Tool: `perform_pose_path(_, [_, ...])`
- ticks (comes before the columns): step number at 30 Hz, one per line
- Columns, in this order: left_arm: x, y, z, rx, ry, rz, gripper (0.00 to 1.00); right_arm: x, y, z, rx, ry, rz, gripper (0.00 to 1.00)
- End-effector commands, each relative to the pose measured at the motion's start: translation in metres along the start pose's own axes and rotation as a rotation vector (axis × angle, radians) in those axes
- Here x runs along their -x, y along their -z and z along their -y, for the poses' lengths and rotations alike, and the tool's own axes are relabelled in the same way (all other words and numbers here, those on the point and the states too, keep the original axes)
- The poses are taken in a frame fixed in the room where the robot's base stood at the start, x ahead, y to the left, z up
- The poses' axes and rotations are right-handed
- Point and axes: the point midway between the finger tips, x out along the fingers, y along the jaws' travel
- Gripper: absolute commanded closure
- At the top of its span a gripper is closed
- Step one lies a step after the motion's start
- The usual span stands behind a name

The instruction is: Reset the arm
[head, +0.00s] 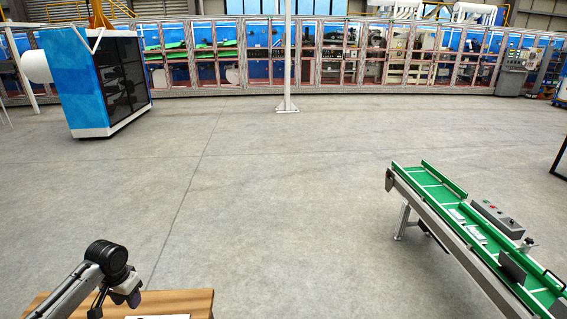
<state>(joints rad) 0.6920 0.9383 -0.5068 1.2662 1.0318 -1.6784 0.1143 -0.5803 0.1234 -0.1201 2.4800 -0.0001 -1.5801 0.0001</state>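My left arm comes in at the bottom left, and its gripper (126,293) hangs above the left part of a wooden table (190,301). The gripper is small and dark, seen from above and behind, so I cannot tell whether its fingers are open or shut. I see nothing clearly held in it. My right arm and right gripper are not in view. No jib hoist can be clearly made out in this view.
A green conveyor (437,192) with a few small flat pieces on it and a grey control box (497,219) beside it stands at the right. A blue cabinet machine (104,80) stands at the far left. A white post (287,60) rises at the back. The grey floor between is clear.

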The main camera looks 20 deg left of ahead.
Motion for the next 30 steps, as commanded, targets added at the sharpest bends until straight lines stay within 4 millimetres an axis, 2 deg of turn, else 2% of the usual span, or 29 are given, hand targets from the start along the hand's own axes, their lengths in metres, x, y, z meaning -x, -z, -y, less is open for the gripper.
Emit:
perform_pose_path(5, [0.001, 0.004, 0.008, -0.033, 0.056, -0.023, 0.6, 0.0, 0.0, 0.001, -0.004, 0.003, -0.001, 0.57])
perform_pose_path(7, [0.009, 0.01, 0.009, -0.071, 0.128, -0.062, 0.6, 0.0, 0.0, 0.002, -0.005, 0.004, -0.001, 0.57])
perform_pose_path(8, [0.015, 0.013, 0.007, -0.096, 0.167, -0.088, 0.6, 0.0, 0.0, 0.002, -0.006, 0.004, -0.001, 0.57])
perform_pose_path(11, [0.05, 0.028, -0.007, -0.188, 0.305, -0.213, 0.6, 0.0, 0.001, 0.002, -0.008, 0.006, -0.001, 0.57])
perform_pose_path(14, [0.09, 0.043, -0.041, -0.281, 0.41, -0.375, 0.6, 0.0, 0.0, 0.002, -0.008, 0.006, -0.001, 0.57])
perform_pose_path(15, [0.106, 0.047, -0.06, -0.315, 0.44, -0.445, 0.6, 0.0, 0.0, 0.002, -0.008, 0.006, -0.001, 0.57])
perform_pose_path(17, [0.12, 0.047, -0.091, -0.365, 0.474, -0.539, 0.6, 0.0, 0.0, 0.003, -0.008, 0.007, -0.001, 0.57])
perform_pose_path(20, [0.128, 0.033, -0.146, -0.436, 0.495, -0.682, 0.6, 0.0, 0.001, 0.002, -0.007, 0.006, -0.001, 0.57])
perform_pose_path(21, [0.126, 0.022, -0.168, -0.456, 0.49, -0.733, 0.6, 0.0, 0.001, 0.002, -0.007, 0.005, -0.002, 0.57])
perform_pose_path(24, [0.112, -0.017, -0.215, -0.476, 0.444, -0.831, 0.6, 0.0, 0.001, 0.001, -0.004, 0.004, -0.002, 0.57])
perform_pose_path(27, [0.092, -0.059, -0.245, -0.457, 0.376, -0.873, 0.6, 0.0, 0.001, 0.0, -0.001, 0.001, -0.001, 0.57])
perform_pose_path(30, [0.067, -0.102, -0.264, -0.421, 0.296, -0.863, 0.6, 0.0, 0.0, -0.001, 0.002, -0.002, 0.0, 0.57])
